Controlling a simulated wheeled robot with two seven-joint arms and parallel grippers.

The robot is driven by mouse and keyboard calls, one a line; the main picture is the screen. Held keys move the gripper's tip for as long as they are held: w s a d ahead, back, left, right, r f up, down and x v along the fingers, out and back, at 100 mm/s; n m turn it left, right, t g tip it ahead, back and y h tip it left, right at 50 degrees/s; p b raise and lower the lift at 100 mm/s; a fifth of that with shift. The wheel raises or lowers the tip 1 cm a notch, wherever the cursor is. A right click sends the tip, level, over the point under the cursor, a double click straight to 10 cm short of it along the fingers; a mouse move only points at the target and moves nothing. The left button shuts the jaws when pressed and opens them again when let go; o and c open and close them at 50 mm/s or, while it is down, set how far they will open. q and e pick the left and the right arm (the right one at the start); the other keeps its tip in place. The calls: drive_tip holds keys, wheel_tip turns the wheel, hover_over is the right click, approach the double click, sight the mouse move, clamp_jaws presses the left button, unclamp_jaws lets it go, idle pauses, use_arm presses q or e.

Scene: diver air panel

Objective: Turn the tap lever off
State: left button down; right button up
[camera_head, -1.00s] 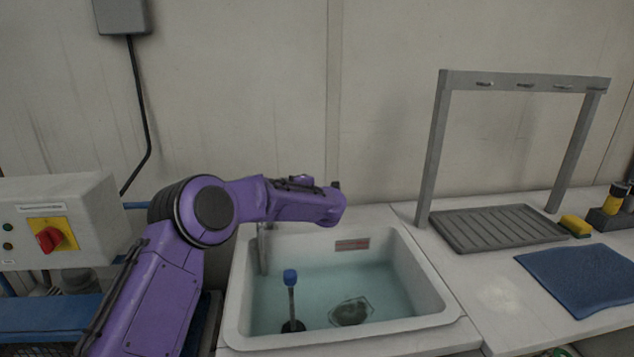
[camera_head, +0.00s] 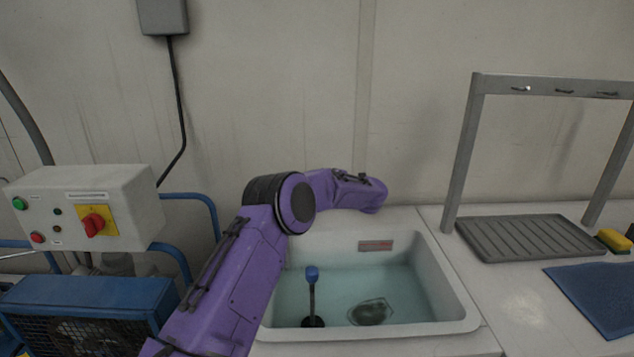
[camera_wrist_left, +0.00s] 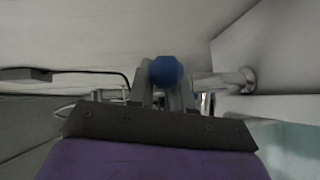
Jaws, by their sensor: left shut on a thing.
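In the left wrist view a blue, rounded end, which looks like the tap lever (camera_wrist_left: 165,69), sits between the fingers of my left gripper (camera_wrist_left: 165,88). The gripper is shut on it. A metal pipe of the tap (camera_wrist_left: 225,80) runs to the right behind it and meets a pale surface. In the head view my purple arm reaches over the back left of the white sink (camera_head: 455,300) and hides the tap, the lever and my left gripper. My right gripper is in neither view.
The sink holds water, with a blue-topped rod (camera_head: 312,290) standing in it. A grey control box (camera_head: 130,190) with a red switch is at left, above a blue machine (camera_head: 90,295). A grey drying rack (camera_head: 465,150) and tray (camera_head: 530,240) stand right of the sink.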

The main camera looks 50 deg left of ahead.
use_arm(q)
drive_tip(key=shift+a+r, duration=0.15)
drive_tip(key=shift+r, duration=0.15)
drive_tip(key=c, duration=1.3)
unclamp_jaws()
drive_tip(key=shift+o, duration=0.8)
drive_tip(key=shift+w+a+f, duration=0.1)
drive_tip(key=shift+a, duration=0.05)
drive_tip(key=shift+w+a+f, duration=0.1)
drive_tip(key=shift+f, duration=0.2)
drive_tip(key=w+d+r+b, duration=0.1)
drive_tip(key=d+b, duration=0.1)
drive_tip(key=d, duration=0.8)
drive_tip(key=shift+w+r, duration=0.15)
drive_tip(key=shift+r, duration=0.1)
drive_tip(key=shift+d, duration=0.15)
